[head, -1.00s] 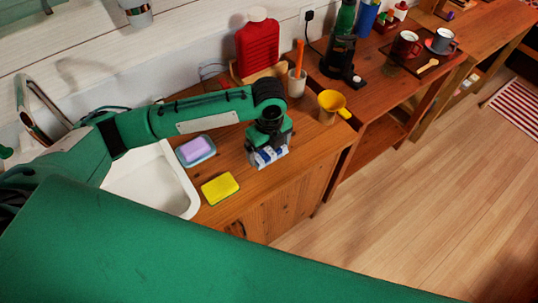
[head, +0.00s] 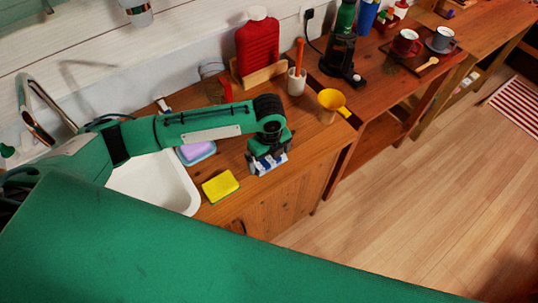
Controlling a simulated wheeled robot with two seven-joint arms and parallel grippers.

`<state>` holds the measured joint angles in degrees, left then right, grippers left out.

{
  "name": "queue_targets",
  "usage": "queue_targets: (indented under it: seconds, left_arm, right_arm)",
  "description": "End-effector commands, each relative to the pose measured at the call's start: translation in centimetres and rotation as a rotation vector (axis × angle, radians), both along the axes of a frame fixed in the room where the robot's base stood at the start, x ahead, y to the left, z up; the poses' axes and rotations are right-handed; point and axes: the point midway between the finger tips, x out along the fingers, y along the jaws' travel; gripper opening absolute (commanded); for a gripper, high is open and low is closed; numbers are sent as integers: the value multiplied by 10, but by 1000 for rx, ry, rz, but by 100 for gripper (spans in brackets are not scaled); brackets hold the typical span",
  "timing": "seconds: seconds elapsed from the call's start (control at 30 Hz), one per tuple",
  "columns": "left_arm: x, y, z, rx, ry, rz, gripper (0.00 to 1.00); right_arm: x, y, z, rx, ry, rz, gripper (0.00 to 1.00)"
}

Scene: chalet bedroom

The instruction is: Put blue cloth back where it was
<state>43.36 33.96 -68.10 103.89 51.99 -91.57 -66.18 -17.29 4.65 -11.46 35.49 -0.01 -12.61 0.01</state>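The blue cloth (head: 268,165) shows as a small blue-and-white patch at the wooden counter, directly under my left gripper (head: 267,160). The gripper points down at the counter near its front edge, to the right of the yellow sponge. The gripper body hides much of the cloth. I cannot tell whether the fingers are closed on it or whether it rests fully on the wood. My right gripper is not in view.
Near the gripper are a yellow sponge (head: 220,186), a purple soap in a blue dish (head: 197,152) and the white sink (head: 150,183). A yellow funnel-shaped cup (head: 330,103), a white holder (head: 296,82) and a red bottle (head: 258,48) stand behind. Bare wood (head: 308,143) lies right of the gripper.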

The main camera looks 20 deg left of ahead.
Motion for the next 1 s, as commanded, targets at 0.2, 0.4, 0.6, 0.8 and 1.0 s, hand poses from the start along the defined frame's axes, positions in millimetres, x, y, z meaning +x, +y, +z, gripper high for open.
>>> queue_targets:
  seconds: [0.2, 0.4, 0.6, 0.8, 1.0]
  left_arm:
    - [1, 0, 12, -1, -3, 0, 100]
    - [1, 0, 52, -1, -6, -1, 100]
    - [1, 0, 94, -2, -4, -1, 100]
    - [1, 0, 118, -1, -2, 1, 100]
    - [0, 0, 123, 0, 1, 1, 100]
  right_arm:
    - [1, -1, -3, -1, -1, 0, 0]
    - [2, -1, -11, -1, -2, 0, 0]
    - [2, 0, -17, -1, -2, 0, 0]
    - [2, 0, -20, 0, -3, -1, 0]
    - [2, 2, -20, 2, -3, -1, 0]
